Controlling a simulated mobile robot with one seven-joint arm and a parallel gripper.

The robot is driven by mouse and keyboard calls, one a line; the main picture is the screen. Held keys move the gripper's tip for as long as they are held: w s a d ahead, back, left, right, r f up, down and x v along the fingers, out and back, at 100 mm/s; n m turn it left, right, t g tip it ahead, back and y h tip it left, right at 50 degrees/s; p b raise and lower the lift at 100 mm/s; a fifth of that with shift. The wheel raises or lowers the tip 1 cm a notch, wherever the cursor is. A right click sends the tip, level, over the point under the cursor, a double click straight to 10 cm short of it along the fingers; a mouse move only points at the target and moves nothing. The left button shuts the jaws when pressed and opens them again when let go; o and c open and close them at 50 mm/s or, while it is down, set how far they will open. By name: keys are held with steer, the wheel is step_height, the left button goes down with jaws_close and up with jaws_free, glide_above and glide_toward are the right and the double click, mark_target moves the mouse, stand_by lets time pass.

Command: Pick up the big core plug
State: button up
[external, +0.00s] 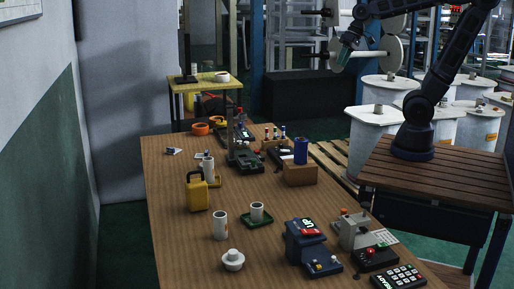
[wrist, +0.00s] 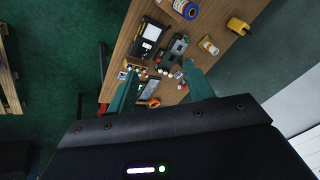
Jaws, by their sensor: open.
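A white flanged plug with a round knob (external: 233,260), which looks like the big core plug, stands on the near end of the wooden table (external: 180,235). Just behind it stands a white tube (external: 220,226). My gripper (external: 346,54) is raised high at the upper right, far from the plug. In the wrist view its two teal fingers (wrist: 160,86) are spread apart with nothing held between them. I cannot make out the plug in the wrist view.
A second white tube (external: 257,212) stands on a green tray. A yellow can (external: 196,192), a brown box (external: 300,174) with a blue roll on it and a dark blue device (external: 305,244) stand around. Large white drums (external: 377,125) are beyond the table's right side.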

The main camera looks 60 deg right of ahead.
steer(key=w+a+f+m+g+y, duration=0.15)
steer(key=w+a, duration=0.25)
steer(key=a, duration=0.4)
steer(key=w+a+y, duration=0.2)
steer(key=w+a, duration=0.1)
steer(key=a, duration=0.4)
steer(key=w+a+m+g+y, duration=0.1)
steer(key=w+a, duration=0.3)
steer(key=a, duration=0.4)
steer(key=m+g+y, duration=0.2)
steer(key=m+y, duration=0.4)
steer(key=m, duration=0.8)
glide_above(232, 257)
steer(key=d, duration=1)
steer(key=f, duration=3.7)
steer(key=shift+w+a+f, duration=0.1)
steer(key=shift+w, duration=0.15)
steer(key=shift+h, duration=0.25)
steer(key=x, duration=0.5)
steer(key=shift+w+x, duration=0.2)
steer(key=shift+x, duration=2.6)
steer(key=shift+f, duration=0.1)
